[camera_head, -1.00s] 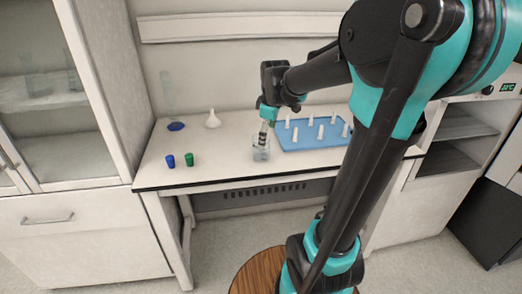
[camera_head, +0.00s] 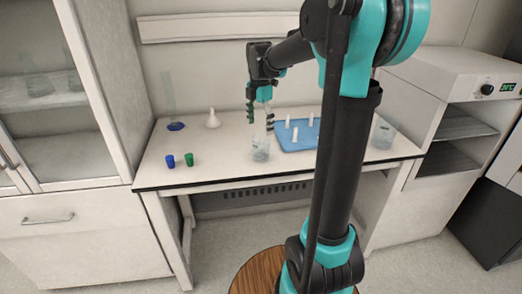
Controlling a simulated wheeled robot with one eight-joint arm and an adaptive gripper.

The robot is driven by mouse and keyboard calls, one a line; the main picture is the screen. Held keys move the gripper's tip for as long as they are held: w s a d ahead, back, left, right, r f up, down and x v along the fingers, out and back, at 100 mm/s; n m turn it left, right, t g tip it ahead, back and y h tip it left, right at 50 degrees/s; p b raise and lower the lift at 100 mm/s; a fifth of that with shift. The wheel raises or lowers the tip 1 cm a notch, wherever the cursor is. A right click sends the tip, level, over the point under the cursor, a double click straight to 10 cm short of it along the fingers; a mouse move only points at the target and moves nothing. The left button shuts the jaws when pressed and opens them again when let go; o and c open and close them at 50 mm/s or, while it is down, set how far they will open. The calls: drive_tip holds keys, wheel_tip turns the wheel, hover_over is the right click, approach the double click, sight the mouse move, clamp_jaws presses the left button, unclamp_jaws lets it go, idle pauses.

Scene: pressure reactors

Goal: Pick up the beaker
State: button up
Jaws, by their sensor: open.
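A clear glass vessel (camera_head: 261,153), which looks like a beaker, stands upright near the front edge of the white table. My gripper (camera_head: 261,120) points down above it, with its two dark fingers spread apart, one to each side, and nothing clearly held between them. The fingertips appear just above or beside the vessel's top; the exact gap is hard to tell. A second clear beaker (camera_head: 383,133) stands at the table's right end, to the right of my arm.
A blue tray (camera_head: 287,143) with several white pegs lies right of the gripper, partly hidden by my arm. Blue (camera_head: 170,161) and green (camera_head: 189,159) caps, a white funnel (camera_head: 212,119) and a blue-based cylinder (camera_head: 175,126) stand left.

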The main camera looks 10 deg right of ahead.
sight(261, 148)
wheel_tip(261, 148, down, 5)
drive_tip(key=shift+s+d+f, duration=0.1)
drive_tip(key=shift+f, duration=1.3)
drive_tip(key=shift+s+d+f, duration=0.1)
drive_tip(key=shift+f, duration=1.25)
drive_tip(key=shift+c, duration=0.6)
drive_tip(key=c, duration=1.2)
